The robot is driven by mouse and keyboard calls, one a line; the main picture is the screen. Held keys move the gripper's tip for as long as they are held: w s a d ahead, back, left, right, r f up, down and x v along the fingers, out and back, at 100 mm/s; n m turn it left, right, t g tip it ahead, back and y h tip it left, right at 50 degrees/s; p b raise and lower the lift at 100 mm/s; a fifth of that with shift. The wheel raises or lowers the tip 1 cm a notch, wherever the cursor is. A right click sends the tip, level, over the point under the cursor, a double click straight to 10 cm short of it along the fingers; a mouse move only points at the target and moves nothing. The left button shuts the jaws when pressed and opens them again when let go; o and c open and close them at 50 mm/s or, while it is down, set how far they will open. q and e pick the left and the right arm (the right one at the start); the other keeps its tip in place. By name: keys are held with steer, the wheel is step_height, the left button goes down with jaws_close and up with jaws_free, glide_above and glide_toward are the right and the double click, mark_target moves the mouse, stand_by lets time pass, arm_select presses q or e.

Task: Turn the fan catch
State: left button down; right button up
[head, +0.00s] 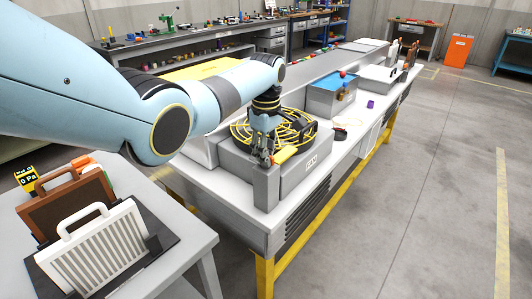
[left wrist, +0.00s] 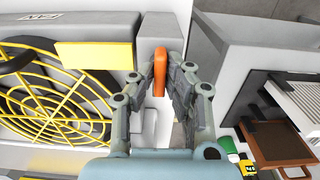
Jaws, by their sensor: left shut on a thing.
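The fan unit is a grey housing (head: 310,173) with a round yellow guard (head: 303,128) on top and a printed label on its side. The guard shows large at left in the left wrist view (left wrist: 58,95). The orange fan catch (left wrist: 160,68) stands on the grey housing's corner post, beside a flat yellow plate (left wrist: 95,55). My left gripper (head: 264,158) is at that corner, pointing down. In the left wrist view its fingers (left wrist: 160,75) are on both sides of the catch and shut on it. In the head view the gripper hides the catch. My right gripper is not in view.
A blue-topped box (head: 330,95) with small items stands farther along the railcar unit. The floor at right is clear.

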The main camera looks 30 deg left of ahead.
arm_select(q)
steer(key=shift+m, duration=0.4)
steer(key=m+p, duration=0.2)
steer(key=m, duration=0.1)
steer(key=shift+r+m, duration=0.15)
steer(key=shift+m, duration=0.15)
steer(key=m+p, duration=0.1)
steer(key=m, duration=0.4)
steer(key=shift+m+p, duration=0.3)
steer(key=shift+p, duration=0.05)
steer(key=m, duration=0.5)
steer(key=shift+p, duration=0.35)
steer(key=shift+m, duration=1.5)
steer(key=c, duration=1.4)
jaws_free()
steer(key=shift+o, duration=0.2)
